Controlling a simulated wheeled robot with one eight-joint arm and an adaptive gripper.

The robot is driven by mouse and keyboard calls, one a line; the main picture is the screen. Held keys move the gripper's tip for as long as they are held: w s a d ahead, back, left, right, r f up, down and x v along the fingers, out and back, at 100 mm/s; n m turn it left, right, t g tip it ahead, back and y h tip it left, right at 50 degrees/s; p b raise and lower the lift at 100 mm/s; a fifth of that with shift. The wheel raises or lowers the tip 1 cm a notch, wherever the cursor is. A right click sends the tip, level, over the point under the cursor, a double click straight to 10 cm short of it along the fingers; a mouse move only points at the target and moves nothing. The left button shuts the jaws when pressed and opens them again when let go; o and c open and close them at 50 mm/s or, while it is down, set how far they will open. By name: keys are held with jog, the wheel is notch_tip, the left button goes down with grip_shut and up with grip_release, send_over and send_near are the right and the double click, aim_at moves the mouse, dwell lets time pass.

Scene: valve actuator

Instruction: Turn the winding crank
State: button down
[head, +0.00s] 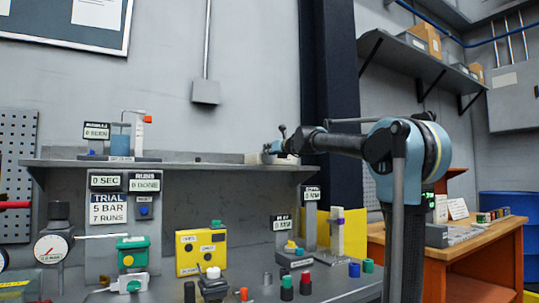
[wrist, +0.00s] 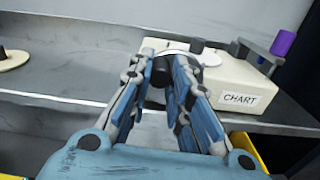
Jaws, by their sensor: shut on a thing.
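My gripper (wrist: 160,78) is shut on a dark round knob (wrist: 159,70) at the near left end of a cream box marked CHART (wrist: 245,82). The knob looks like the winding crank's handle, but the fingers hide most of it and its arm. In the head view my gripper (head: 276,148) reaches over the right part of the back shelf, and the crank is too small to make out there.
A purple-handled lever (wrist: 284,43) stands at the box's right. A cream disc (wrist: 12,58) lies on the shelf (wrist: 60,110) at left. Below the shelf (head: 100,164), the bench holds a yellow box (head: 186,265), a green device (head: 133,245) and several coloured caps.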

jog(key=shift+w+d+f, duration=0.1)
jog(key=shift+d, duration=0.05)
jog(key=c, duration=1.5)
grip_release()
jog(key=shift+d, duration=0.1)
jog(key=shift+o, duration=0.2)
jog(key=v, duration=1.1)
jog(key=shift+s+d, duration=0.25)
jog(key=shift+s, duration=0.05)
jog(key=shift+f, duration=0.1)
